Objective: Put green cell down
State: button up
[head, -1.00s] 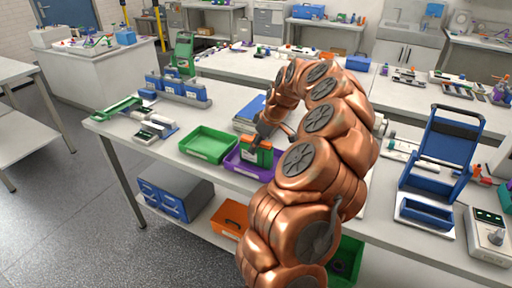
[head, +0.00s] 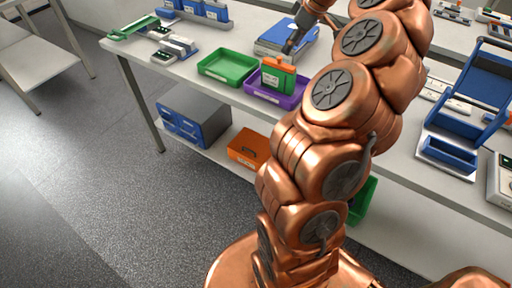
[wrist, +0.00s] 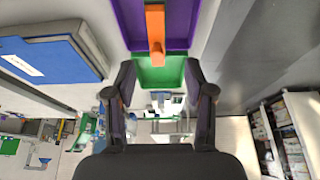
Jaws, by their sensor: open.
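The green cell (head: 275,80) with an orange top stands upright in the purple tray (head: 291,101) on the bench. Its orange top bar also shows in the wrist view (wrist: 155,30), just beyond my fingertips. My gripper (head: 289,46) is above the cell and appears apart from it. In the wrist view my two fingers (wrist: 161,78) are spread with nothing between them. The cell's base is hidden by the tray wall.
An empty green tray (head: 227,67) stands left of the purple tray. A blue case (head: 286,38) lies behind. A blue stand (head: 466,95) is at the right. Below are a blue drawer box (head: 194,117) and an orange box (head: 248,147).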

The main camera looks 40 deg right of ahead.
jog(key=s+a+r+n+g+y, duration=0.1)
jog(key=a, duration=1.3)
jog(key=s+a+r+g, duration=0.1)
jog(key=s+a+r, duration=0.1)
jog(key=a, duration=1.2)
jog(key=s+a+f+m+g, duration=0.1)
jog(key=s+a+f, duration=0.2)
jog(key=s, duration=0.4)
jog(key=s+a+f+m+g+h, duration=0.1)
jog(key=s+a+f, duration=0.3)
jog(key=s, duration=0.4)
jog(key=s+a+f+m+g+h, duration=0.1)
jog(key=s+a+f+m+g, duration=0.1)
jog(key=s, duration=0.6)
notch_tip(320, 180, down, 2)
jog(key=shift+a+f, duration=0.1)
jog(key=shift+a, duration=0.55)
